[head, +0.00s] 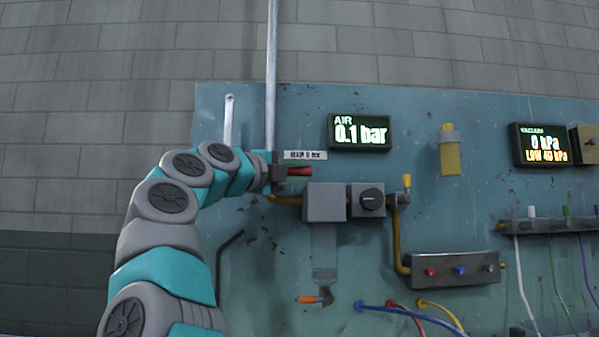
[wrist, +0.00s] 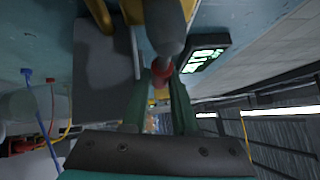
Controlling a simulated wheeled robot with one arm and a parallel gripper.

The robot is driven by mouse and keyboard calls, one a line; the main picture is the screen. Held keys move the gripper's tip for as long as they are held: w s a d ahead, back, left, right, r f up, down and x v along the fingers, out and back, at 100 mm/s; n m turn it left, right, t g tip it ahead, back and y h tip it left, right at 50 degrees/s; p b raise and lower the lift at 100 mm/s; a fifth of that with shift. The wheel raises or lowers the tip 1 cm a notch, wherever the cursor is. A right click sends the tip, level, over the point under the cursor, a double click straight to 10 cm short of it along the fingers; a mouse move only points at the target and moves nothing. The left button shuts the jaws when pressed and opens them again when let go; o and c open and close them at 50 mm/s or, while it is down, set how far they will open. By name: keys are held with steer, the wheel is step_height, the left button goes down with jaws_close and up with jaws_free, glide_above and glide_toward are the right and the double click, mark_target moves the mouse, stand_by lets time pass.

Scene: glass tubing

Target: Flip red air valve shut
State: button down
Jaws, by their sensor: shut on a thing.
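My gripper (head: 278,172) is at the left end of this handle, in front of the metal pipe. In the wrist view my gripper (wrist: 160,88) has its two fingers on either side of the red handle (wrist: 161,72), shut on it. Most of the valve body is hidden behind the gripper. The AIR display (head: 360,132) reads 0.1 bar.
A grey regulator block (head: 324,202) with a black knob (head: 371,200) sits right of the valve. A yellow lever (head: 407,181) stands upright beyond it. An orange drain handle (head: 310,299) is below. A vertical metal pipe (head: 271,70) runs up behind my gripper.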

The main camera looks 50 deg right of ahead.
steer(key=shift+d+f, duration=0.1)
steer(key=c, duration=0.7)
jaws_free()
steer(key=shift+n, duration=0.3)
